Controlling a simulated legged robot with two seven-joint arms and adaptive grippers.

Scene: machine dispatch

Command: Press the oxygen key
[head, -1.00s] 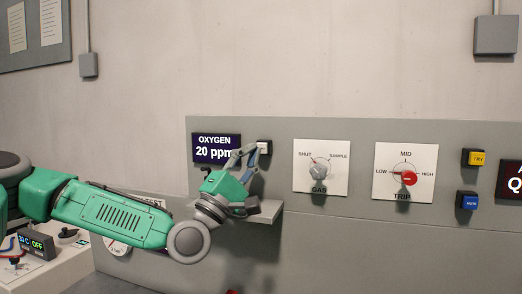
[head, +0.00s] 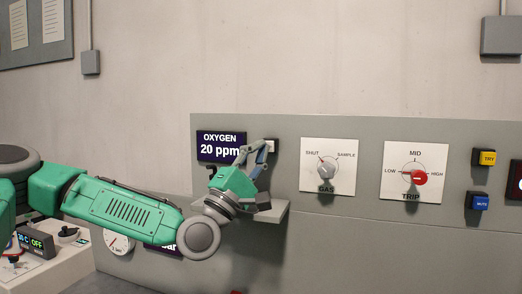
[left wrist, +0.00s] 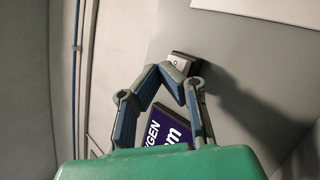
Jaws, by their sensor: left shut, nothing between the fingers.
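The oxygen key (head: 271,145) is a small pale-faced button in a dark housing, just right of the blue OXYGEN display (head: 220,146) that reads 20 ppm. My left gripper (head: 262,147) is shut and empty, its fingertips at the key and partly covering it. In the left wrist view the key (left wrist: 181,62) shows just beyond the fingertips (left wrist: 175,76), with the display (left wrist: 166,126) partly hidden behind the fingers. I cannot tell whether the tips touch the key. My right gripper is not in view.
A small grey shelf (head: 272,217) juts out below the key, near my left wrist. To the right are the GAS dial (head: 327,168), the TRIP dial (head: 414,177), a yellow TRY key (head: 487,158) and a blue MUTE key (head: 479,202). A gauge (head: 117,242) sits low left.

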